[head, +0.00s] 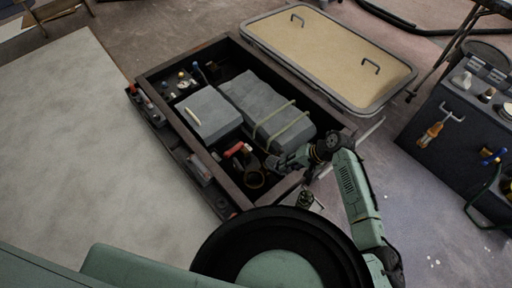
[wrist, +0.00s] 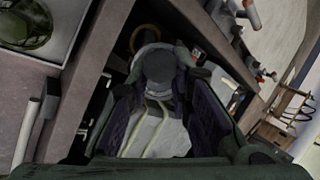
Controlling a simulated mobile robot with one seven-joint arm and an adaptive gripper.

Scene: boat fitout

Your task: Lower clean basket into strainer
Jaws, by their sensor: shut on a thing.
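My gripper (head: 273,163) reaches over the near right end of the open hull compartment. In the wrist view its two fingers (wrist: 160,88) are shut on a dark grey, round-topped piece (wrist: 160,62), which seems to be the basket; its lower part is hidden. The likely strainer, a dark round opening with a brass-coloured rim (head: 254,180), stands in the compartment just left of and below my gripper. Its rim shows in part in the wrist view (wrist: 137,36), beyond the held piece. I cannot tell the gap between them.
Two grey boxes, the larger strapped (head: 262,108), fill the compartment's middle. A red-handled part (head: 238,149) lies near the strainer. The dark compartment frame (head: 322,101) surrounds them. A round greenish thing (head: 308,199) sits outside the frame. A sand-coloured hatch panel (head: 325,55) lies behind.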

